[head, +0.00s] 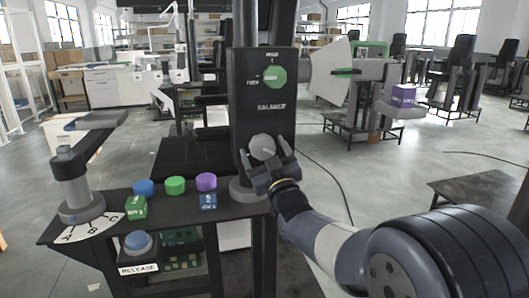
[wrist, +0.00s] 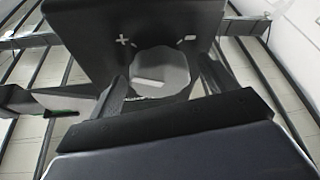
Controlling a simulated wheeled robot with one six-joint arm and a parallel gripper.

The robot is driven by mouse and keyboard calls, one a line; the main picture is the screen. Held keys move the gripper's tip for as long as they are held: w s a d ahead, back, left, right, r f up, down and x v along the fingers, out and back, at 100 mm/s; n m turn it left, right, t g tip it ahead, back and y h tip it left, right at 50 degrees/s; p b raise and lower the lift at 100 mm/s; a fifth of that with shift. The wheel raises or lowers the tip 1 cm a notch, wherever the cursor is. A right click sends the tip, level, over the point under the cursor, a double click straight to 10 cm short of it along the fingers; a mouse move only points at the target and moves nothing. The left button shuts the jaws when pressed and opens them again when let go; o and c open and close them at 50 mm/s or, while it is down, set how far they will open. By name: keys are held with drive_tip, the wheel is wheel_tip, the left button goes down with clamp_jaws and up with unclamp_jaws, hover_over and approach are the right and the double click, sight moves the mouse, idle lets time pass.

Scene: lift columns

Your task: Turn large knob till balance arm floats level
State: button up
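The large grey round knob (head: 262,147) sits on the dark upright panel (head: 246,118) under the word BALANCE. In the wrist view the knob (wrist: 160,72) shows a pale bar mark, with plus at its upper left and minus at its upper right. My gripper (head: 263,161) is at the knob, with one finger on each side. In the wrist view my gripper (wrist: 163,88) stands spread around the knob's lower part; a narrow gap shows at the right, and contact at the left is unclear. I cannot tell which part is the balance arm or whether it is level.
A green knob (head: 275,77) is higher on the panel. A purple cube (head: 403,94) rests on a grey arm at right.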

drive_tip(key=b+v, duration=0.1)
drive_tip(key=v, duration=1)
idle(0.3)
drive_tip(key=p+x, duration=0.1)
drive_tip(key=x, duration=0.9)
drive_tip(key=shift+w+a+r, duration=0.15)
drive_tip(key=shift+w+r, duration=0.05)
drive_tip(key=shift+w, duration=0.15)
drive_tip(key=shift+w+r+p, duration=0.15)
drive_tip(key=shift+p, duration=0.25)
drive_tip(key=shift+n+g+y+p, duration=0.3)
drive_tip(key=shift+n, duration=0.2)
drive_tip(key=shift+f, duration=0.2)
drive_tip(key=shift+f+b, duration=0.1)
drive_tip(key=shift+b, duration=0.5)
